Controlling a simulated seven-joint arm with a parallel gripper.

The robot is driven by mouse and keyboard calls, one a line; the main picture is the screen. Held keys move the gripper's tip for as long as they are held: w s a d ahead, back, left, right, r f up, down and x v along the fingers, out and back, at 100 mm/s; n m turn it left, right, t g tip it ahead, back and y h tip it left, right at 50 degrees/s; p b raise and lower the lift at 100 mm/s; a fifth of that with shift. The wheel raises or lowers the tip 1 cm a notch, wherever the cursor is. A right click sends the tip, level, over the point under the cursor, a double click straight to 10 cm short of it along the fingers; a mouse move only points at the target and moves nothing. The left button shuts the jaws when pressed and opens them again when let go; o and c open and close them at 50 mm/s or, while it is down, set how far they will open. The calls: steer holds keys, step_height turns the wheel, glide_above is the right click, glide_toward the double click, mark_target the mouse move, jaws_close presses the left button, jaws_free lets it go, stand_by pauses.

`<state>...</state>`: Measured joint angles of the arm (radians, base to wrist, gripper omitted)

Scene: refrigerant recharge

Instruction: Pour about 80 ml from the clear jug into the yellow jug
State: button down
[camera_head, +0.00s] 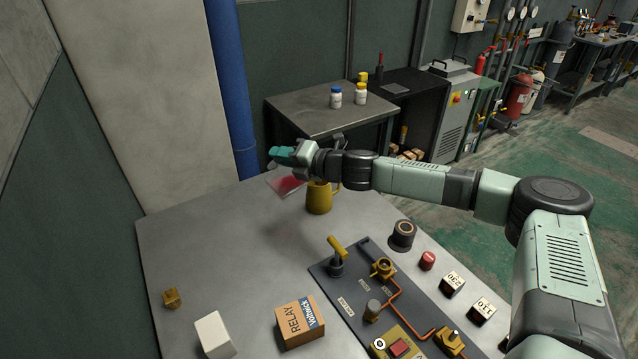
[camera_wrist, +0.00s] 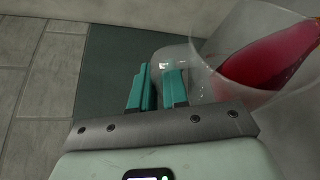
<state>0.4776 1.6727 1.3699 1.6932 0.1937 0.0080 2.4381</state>
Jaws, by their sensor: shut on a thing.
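The clear jug (camera_head: 288,184) holds red liquid and hangs tilted in my gripper (camera_head: 283,155), above the far part of the table. In the wrist view, the teal fingers of my gripper (camera_wrist: 158,88) are closed at the handle of the clear jug (camera_wrist: 225,75), and the red liquid lies slanted inside it. The yellow jug (camera_head: 319,198) stands upright on the table, just right of the clear jug and partly below my wrist. Its inside is hidden in the head view, and I cannot see any stream between the jugs.
The grey table (camera_head: 215,235) has free room at left. A panel (camera_head: 345,290) with valves and pipes lies at the front right. A relay box (camera_head: 299,323), a white block (camera_head: 215,335), a brass piece (camera_head: 172,298) and numbered cubes (camera_head: 452,284) stand around it.

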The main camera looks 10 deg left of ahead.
mark_target(273, 180)
steer(key=shift+w+d+r+m, duration=0.3)
steer(key=shift+w+r, duration=0.05)
steer(key=shift+w, duration=0.05)
stand_by(0.6)
steer(key=shift+s+a, duration=0.15)
steer(key=shift+s, duration=0.05)
steer(key=f+n, duration=0.1)
steer(key=s+a+f+n+h, duration=0.1)
steer(key=s+f+n, duration=0.1)
steer(key=f, duration=0.1)
steer(key=shift+s+a, duration=0.25)
steer(key=shift+a, duration=0.15)
steer(key=shift+s+a+f+n+t+h, duration=0.2)
steer(key=shift+f+n+h, duration=0.1)
steer(key=shift+f+n, duration=0.2)
steer(key=shift+s+a+f+n+t+h, duration=0.1)
steer(key=shift+s+f+n+t+h, duration=0.15)
steer(key=shift+f+n, duration=0.2)
stand_by(0.6)
steer(key=shift+s+a+f+n+t+h+b, duration=0.4)
steer(key=shift+s+a+f+n, duration=0.45)
steer(key=shift+f, duration=0.7)
steer(key=shift+s+a+f+n+t+h+b, duration=0.25)
steer(key=shift+s+a+f+n+t+h, duration=0.35)
steer(key=shift+s+f+n, duration=0.65)
steer(key=shift+s+a+f+n+t+h+b, duration=0.3)
steer(key=shift+s+a+f+n, duration=0.4)
steer(key=shift+f, duration=1.1)
steer(key=shift+w+a, duration=0.15)
